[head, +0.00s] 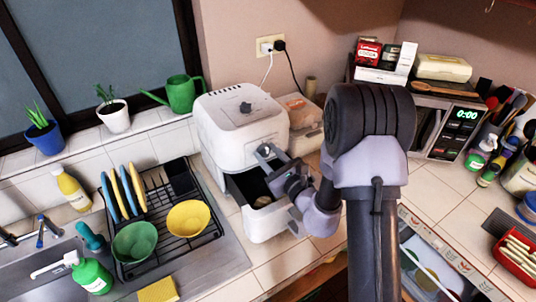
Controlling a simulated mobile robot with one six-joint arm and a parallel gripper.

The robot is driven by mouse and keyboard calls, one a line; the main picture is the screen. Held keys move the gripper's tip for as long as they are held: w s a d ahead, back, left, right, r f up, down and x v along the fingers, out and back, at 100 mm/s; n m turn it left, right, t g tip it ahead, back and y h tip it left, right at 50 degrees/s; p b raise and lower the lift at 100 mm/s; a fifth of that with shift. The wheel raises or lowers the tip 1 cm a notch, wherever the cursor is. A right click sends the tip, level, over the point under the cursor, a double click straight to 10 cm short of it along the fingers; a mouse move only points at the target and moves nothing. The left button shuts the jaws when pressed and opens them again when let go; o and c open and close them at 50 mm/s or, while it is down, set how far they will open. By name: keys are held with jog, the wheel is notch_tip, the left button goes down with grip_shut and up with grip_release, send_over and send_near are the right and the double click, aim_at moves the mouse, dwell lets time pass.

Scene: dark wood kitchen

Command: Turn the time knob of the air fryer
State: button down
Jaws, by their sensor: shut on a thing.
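The white air fryer (240,130) stands on the tiled counter in the middle of the head view. It has a dark knob (245,107) on its top and another knob (264,150) on its front face; no label is readable to tell which is the time knob. My gripper (271,157) comes from the right, in front of the fryer, and its fingers are shut at the front knob. The fingers partly cover the knob, so the exact contact is hard to see. Below, the fryer's drawer (270,228) is pulled out, its dark inside partly showing.
A dish rack (165,240) with bowls and plates stands left of the fryer, beside the sink. A lidded container (304,118) is close behind it on the right. A microwave (455,128) stands further right. An open drawer (430,265) is below the counter at right.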

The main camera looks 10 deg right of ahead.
jog(key=m+p, duration=0.2)
jog(key=m, duration=0.3)
jog(key=shift+d+r+p, duration=0.1)
jog(key=shift+p, duration=0.3)
jog(key=shift+d+m+p, duration=0.1)
jog(key=shift+m+p, duration=0.9)
jog(key=shift+m, duration=0.9)
jog(key=c, duration=0.9)
grip_release()
